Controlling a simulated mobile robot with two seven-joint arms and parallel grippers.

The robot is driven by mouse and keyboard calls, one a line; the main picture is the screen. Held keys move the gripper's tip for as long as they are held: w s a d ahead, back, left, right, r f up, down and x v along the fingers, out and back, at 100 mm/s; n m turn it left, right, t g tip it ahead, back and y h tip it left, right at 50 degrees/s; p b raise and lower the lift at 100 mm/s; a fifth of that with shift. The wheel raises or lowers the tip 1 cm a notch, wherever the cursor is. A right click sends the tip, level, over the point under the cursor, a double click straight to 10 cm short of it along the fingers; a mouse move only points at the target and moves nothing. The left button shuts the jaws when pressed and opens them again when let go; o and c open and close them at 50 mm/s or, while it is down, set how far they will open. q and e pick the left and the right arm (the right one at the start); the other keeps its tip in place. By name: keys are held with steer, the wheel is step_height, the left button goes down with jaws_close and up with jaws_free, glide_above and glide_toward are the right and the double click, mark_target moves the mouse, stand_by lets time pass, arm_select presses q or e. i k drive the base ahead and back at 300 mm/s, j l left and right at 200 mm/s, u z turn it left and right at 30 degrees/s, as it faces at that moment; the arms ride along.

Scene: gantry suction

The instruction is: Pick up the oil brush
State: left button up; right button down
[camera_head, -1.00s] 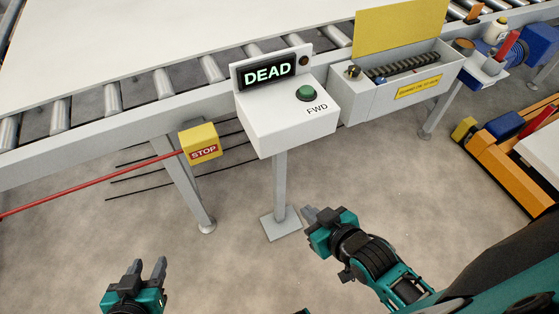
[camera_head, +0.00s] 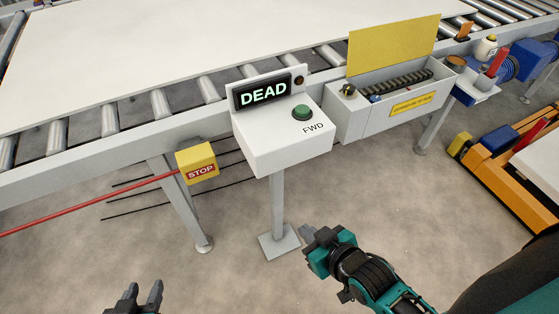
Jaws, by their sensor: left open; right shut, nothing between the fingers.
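I cannot surely make out the oil brush. A small shelf (camera_head: 478,92) at the conveyor's right end holds a dark tin with a brown top (camera_head: 455,63) and an upright red-handled item (camera_head: 498,62), too small to identify surely. My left gripper (camera_head: 144,290) is open and empty at the bottom left edge, over the floor. My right gripper (camera_head: 306,233) is shut and empty, low in front of the control box's post. Both are well apart from the shelf.
A white control box (camera_head: 280,145) reading DEAD stands on a post before the roller conveyor (camera_head: 110,115). A yellow STOP box (camera_head: 197,162) with a red cord is at left. An open bin with a yellow lid (camera_head: 392,45) lies right of the box. An orange cart (camera_head: 500,165) is at far right.

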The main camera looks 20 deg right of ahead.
mark_target(503, 52)
steer(key=z, duration=2)
steer(key=i+l, duration=0.1)
steer(key=i, duration=0.45)
steer(key=z, duration=0.05)
